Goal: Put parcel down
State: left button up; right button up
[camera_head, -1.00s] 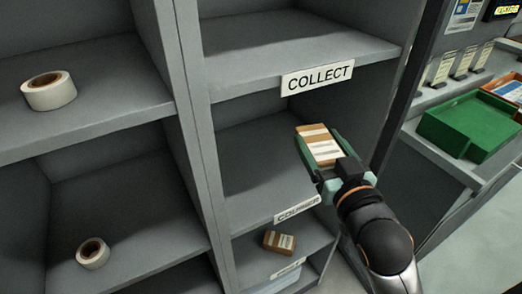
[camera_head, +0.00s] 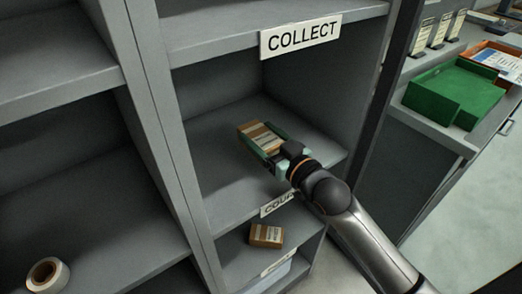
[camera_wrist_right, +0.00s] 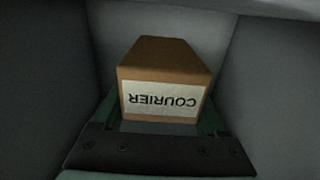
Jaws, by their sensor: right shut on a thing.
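My right gripper (camera_head: 268,150) is shut on a brown parcel (camera_head: 254,134) inside the compartment under the COLLECT sign. I cannot tell whether the parcel touches the shelf. My left gripper is not in view.
The COLLECT sign (camera_head: 300,37) hangs on the shelf edge above. A second small parcel (camera_head: 266,235) lies on the shelf below. A tape roll (camera_head: 47,274) is at lower left. A green tray (camera_head: 455,92) stands on the right counter. The COURIER shelf is otherwise clear.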

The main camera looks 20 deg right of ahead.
jog(key=shift+w+d+f, duration=0.1)
jog(key=shift+w+f, duration=0.3)
jog(key=shift+f, duration=0.05)
jog(key=shift+w+f+b, duration=0.1)
jog(key=shift+f+b, duration=0.45)
jog(key=shift+f, duration=1.25)
jog(key=o, duration=1.5)
jog(key=shift+f, duration=0.1)
